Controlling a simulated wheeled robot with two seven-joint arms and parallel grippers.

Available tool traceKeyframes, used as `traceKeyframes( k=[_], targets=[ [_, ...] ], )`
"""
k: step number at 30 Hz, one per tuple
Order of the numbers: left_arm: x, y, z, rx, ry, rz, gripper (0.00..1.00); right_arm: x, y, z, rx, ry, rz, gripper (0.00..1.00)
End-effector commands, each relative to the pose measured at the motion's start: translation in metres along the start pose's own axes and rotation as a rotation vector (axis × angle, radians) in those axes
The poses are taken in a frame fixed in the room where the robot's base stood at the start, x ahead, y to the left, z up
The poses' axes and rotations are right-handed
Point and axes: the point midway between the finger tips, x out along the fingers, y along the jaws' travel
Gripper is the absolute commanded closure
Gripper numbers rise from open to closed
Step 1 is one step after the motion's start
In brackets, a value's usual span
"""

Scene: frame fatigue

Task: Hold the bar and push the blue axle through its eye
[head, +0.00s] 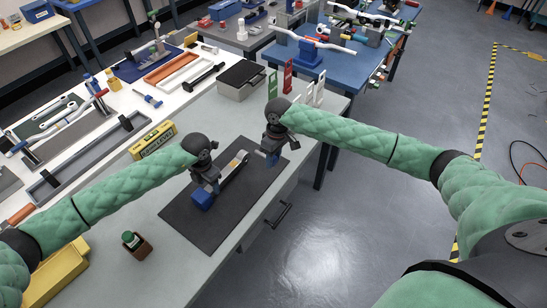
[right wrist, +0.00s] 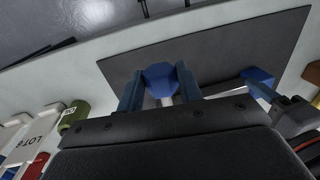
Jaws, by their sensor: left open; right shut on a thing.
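My right gripper (head: 271,158) is shut on the blue axle (right wrist: 160,78), above the mat's far right part. In the right wrist view, the axle's faceted blue head sits between the two fingers with a pale shaft below it. The axle appears apart from the bar. The bar's eye is not clearly visible.
The dark mat (head: 197,228) lies on the pale bench. A grey box (head: 241,80), a yellow box (head: 152,141), and a brown holder with a green top (head: 136,244) stand around it. Red and green stands (head: 287,75) are behind my right gripper. The mat's near part is clear.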

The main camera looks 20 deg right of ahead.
Motion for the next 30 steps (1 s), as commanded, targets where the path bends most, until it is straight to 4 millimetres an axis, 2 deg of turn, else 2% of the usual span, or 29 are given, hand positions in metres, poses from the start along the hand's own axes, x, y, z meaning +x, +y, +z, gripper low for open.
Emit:
traceKeyframes(
  k=[3,10,24,26,30],
  targets=[
    [0.016,0.000,0.001,0.000,-0.001,0.000,0.42,0.004,0.001,0.000,0.000,0.000,0.000,0.88],
    [0.036,0.000,0.001,0.001,-0.001,0.000,0.42,0.009,0.001,0.000,0.000,0.000,0.000,0.88],
    [0.043,0.000,0.001,0.001,-0.001,0.000,0.42,0.010,0.002,0.000,0.000,0.000,0.000,0.88],
    [0.043,0.000,0.001,0.001,-0.001,0.000,0.52,0.010,0.002,0.000,0.000,0.000,0.000,0.88],
    [0.043,0.000,0.001,0.001,-0.001,0.000,0.79,0.010,0.002,0.000,0.000,0.000,0.000,0.88]
  ],
)
